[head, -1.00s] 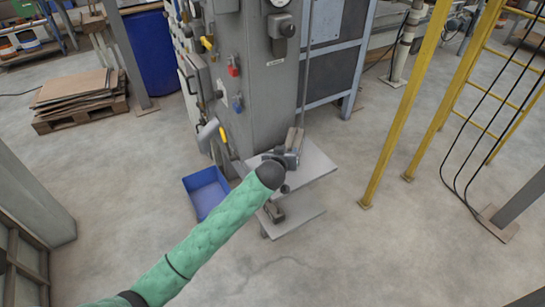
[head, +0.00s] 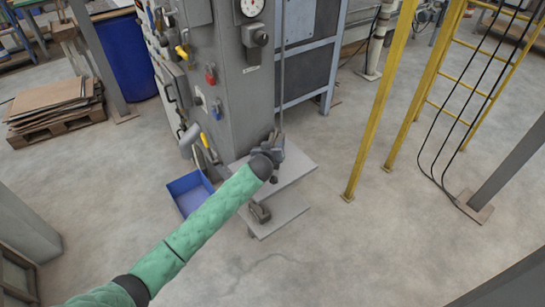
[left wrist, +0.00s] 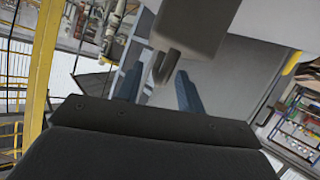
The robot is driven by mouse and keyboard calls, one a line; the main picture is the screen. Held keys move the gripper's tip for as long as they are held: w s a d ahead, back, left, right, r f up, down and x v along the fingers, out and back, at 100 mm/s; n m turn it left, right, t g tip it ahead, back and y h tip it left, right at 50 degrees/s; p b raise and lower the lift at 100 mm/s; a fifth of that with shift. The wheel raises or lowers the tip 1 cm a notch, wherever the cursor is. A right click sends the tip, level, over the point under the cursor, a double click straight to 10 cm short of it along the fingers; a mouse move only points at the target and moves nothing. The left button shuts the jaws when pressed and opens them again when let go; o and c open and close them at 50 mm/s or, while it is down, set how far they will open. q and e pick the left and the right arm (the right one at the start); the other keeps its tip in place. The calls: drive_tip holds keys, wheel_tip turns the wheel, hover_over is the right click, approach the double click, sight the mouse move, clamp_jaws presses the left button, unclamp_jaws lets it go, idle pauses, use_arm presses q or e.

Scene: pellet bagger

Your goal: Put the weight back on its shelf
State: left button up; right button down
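My left gripper (head: 277,142) is over the upper plate of a light grey two-level shelf (head: 298,171) beside the grey machine. In the left wrist view its two blue-grey fingers (left wrist: 160,88) stand apart. A dark grey block with a handle-like end (left wrist: 166,66), possibly a weight, is just ahead of them, the handle end lined up with the gap. A gap shows by the left finger; contact on the right is unclear. A small dark weight-like piece (head: 260,212) sits on the lower plate (head: 281,218). My right gripper is not in view.
The grey machine cabinet (head: 232,85) with knobs and a gauge stands behind the shelf, with a thin upright rod (head: 282,85). A blue bin (head: 190,193) is on the floor to the left. Yellow posts (head: 380,100) stand to the right. The floor between is clear.

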use_arm(q)
drive_tip(key=shift+w+f, duration=0.1)
drive_tip(key=shift+w, duration=0.05)
clamp_jaws()
drive_tip(key=shift+f, duration=0.1)
idle(1.2)
